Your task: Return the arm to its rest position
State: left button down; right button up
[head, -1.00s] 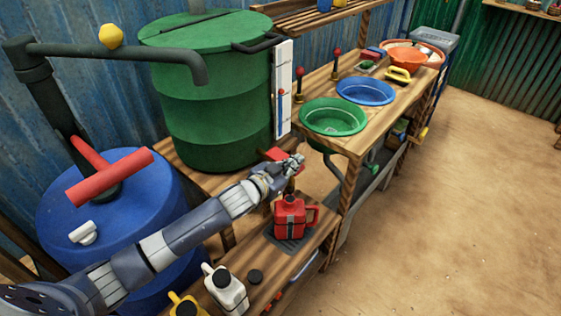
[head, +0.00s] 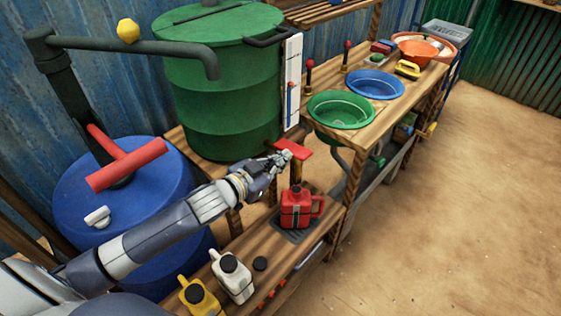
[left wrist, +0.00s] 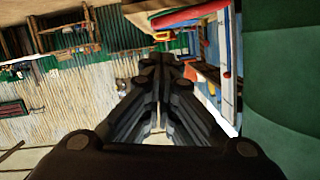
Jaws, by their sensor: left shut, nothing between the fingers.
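My left gripper (head: 284,158) is shut and empty in the head view. It is in the air behind and above the red jug (head: 296,207), close to the red tap handle (head: 293,149); whether it touches the handle I cannot tell. The left wrist view shows its dark fingers closed together (left wrist: 160,85). The red jug stands upright on a dark grate on the low wooden shelf (head: 245,245). My right gripper is not in view.
A green barrel (head: 220,90) stands behind my left arm, and a blue barrel (head: 70,190) with a red T-handle (head: 127,165) stands left. A white jug (head: 232,277) and a yellow jug (head: 200,300) are near the forearm. Green (head: 341,110) and blue (head: 375,84) basins sit on the counter.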

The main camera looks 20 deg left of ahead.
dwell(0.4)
pick_arm(q)
jog(key=s+d+f+n+g+y, duration=0.1)
jog(key=s+f+g, duration=0.35)
jog(key=s, duration=0.55)
jog(key=s+d+f+n+g+y, duration=0.1)
jog(key=s+f+n+g+y, duration=0.3)
jog(key=s, duration=0.7)
jog(key=s+f+m+g+h, duration=0.1)
jog(key=s+f+g, duration=0.2)
jog(key=s+f, duration=0.8)
jog(key=f, duration=2)
jog(key=s+a+f+g, duration=0.2)
jog(key=s+f, duration=1.5)
jog(key=shift+s+a+f, duration=0.15)
jog(key=shift+a, duration=0.2)
